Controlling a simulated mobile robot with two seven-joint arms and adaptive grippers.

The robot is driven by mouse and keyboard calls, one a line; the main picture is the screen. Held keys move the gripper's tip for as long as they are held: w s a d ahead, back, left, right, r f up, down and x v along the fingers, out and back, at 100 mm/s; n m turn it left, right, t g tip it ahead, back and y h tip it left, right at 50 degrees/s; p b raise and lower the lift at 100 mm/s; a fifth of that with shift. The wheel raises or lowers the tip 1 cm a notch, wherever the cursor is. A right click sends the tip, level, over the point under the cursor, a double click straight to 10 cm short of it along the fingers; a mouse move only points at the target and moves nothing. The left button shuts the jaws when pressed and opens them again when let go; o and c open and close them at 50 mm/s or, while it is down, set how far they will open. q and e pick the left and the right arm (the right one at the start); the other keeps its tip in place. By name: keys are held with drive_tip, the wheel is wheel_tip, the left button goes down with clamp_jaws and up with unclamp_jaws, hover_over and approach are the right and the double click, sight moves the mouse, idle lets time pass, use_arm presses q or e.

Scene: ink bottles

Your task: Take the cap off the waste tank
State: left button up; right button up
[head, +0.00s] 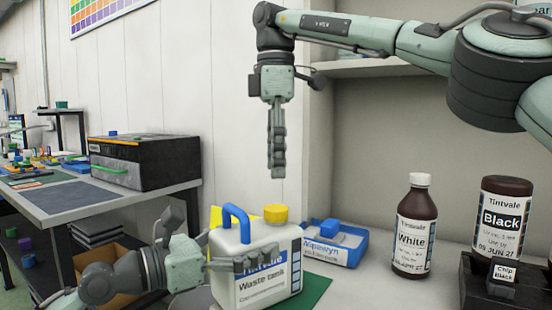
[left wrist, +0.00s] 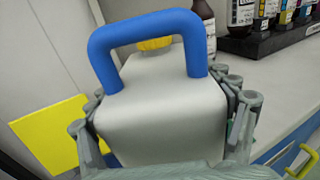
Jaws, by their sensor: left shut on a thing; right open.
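The waste tank (head: 256,279) is a white jug with a blue handle and a printed label, standing upright on a green mat. Its yellow cap (head: 275,213) sits on the neck on top. My left gripper (head: 232,262) is shut on the tank's body, with a finger across its front. In the left wrist view the fingers lie along both sides of the tank (left wrist: 160,110), below the blue handle (left wrist: 145,35), and the cap (left wrist: 155,43) is partly hidden behind the handle. My right gripper (head: 277,172) hangs pointing down, empty, above the cap and clear of it.
A White bottle (head: 414,225) and a Black bottle (head: 503,215) in a dark rack (head: 470,289) stand further right. The counter between tray and rack has free room.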

sight(276, 208)
drive_tip(key=m, duration=0.3)
drive_tip(key=shift+f, duration=4)
drive_tip(key=shift+c, duration=0.6)
